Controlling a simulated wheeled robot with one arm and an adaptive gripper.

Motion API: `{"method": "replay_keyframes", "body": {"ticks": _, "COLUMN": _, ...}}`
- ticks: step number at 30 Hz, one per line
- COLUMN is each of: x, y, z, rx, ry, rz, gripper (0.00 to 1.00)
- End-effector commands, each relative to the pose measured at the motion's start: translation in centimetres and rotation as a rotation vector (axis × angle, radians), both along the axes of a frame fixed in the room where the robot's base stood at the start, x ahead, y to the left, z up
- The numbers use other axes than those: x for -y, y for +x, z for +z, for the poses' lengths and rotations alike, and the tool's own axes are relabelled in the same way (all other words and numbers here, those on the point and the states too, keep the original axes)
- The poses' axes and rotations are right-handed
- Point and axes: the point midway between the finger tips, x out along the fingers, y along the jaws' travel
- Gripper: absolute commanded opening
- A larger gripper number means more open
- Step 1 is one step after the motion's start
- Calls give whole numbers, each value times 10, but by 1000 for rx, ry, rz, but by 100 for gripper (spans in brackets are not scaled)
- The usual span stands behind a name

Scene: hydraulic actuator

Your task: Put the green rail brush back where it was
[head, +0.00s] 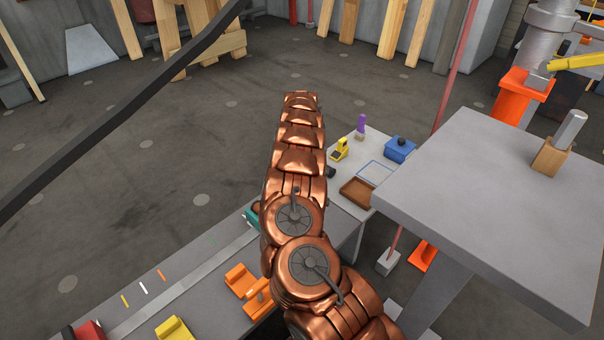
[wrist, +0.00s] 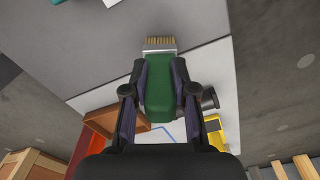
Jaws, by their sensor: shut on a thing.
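In the wrist view the green rail brush (wrist: 160,100) has a green body and a pale head with tan bristles (wrist: 160,42) pointing to the top of the picture. My gripper (wrist: 159,68) is shut on the brush body, one dark finger on each side. The brush appears held above the grey bench and white tabletop; the exact height cannot be told. In the head view my copper arm hides the gripper and brush. A blue outlined rectangle (head: 375,172) is marked on the white tabletop, and part of a blue line (wrist: 170,131) shows below the brush in the wrist view.
The white table (head: 345,187) bears a brown tray (head: 357,193), a blue box (head: 399,150), a yellow tool (head: 340,149) and a purple-handled item (head: 361,126). A raised grey tabletop (head: 490,190) stands right. Orange blocks (head: 240,279) lie on the near bench.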

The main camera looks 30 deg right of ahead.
Motion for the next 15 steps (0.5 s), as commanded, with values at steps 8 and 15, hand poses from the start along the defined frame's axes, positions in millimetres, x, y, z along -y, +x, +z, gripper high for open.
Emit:
{"method": "replay_keyframes", "body": {"ticks": 8, "x": 0, "y": 0, "z": -3, "rx": 0, "ry": 0, "rz": 0, "gripper": 28}}
{"method": "replay_keyframes", "body": {"ticks": 15, "x": 0, "y": 0, "z": -2, "rx": 0, "ry": 1, "rz": 0, "gripper": 51}}
